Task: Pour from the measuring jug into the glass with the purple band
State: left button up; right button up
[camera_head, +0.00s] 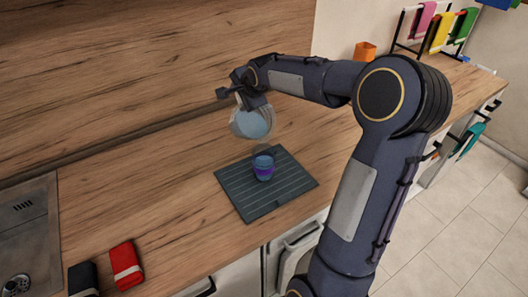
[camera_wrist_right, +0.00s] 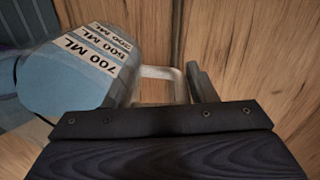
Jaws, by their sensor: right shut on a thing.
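The measuring jug (camera_head: 251,122) is clear with blue liquid in it. My right gripper (camera_head: 243,92) is shut on its handle and holds it above and behind the glass, tilted. In the right wrist view the jug (camera_wrist_right: 70,75) shows its printed volume labels, with the handle (camera_wrist_right: 160,85) beside the gripper (camera_wrist_right: 185,85). The glass with the purple band (camera_head: 263,169) stands upright on a dark grooved mat (camera_head: 285,190) and looks bluish inside. I cannot tell whether liquid is flowing between them. My left gripper is not in view.
A sink (camera_head: 28,235) is at the left. A red folded cloth (camera_head: 126,265) and a black one (camera_head: 84,279) lie near the front edge. An orange container (camera_head: 365,51) and a rack with coloured cloths (camera_head: 437,30) stand at the back right. The counter left of the mat is clear.

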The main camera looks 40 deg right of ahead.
aim_at(237, 96)
jog(key=shift+s+r+t+b, duration=0.3)
jog(key=shift+r+t+b, duration=0.25)
jog(key=shift+b, duration=0.1)
dwell(2.4)
jog(key=w+g+p, duration=0.1)
jog(key=p, duration=0.2)
jog(key=w+g+p, duration=0.1)
jog(key=p, duration=0.2)
jog(key=shift+w+f+g, duration=0.15)
jog(key=shift+f+g, duration=0.2)
jog(key=shift+f, duration=0.05)
jog(key=f+p, duration=0.1)
jog(key=w+f+g+p, duration=0.1)
jog(key=shift+d+p, duration=0.15)
jog(key=shift+p, duration=0.2)
jog(key=shift+w+f+b, duration=0.1)
jog(key=shift+f+b, duration=0.2)
jog(key=shift+w+d+f+g+y, duration=0.2)
jog(key=shift+w+f+g, duration=0.8)
jog(key=shift+f, duration=0.85)
jog(key=shift+w+d+f+g+y, duration=0.15)
jog(key=shift+w+f+g, duration=0.6)
jog(key=shift+f+g, duration=0.8)
jog(key=shift+w+d+f+g+y, duration=0.2)
jog(key=shift+w+f+g, duration=0.6)
jog(key=shift+f, duration=1.4)
jog(key=shift+a, duration=0.1)
jog(key=shift+a, duration=0.1)
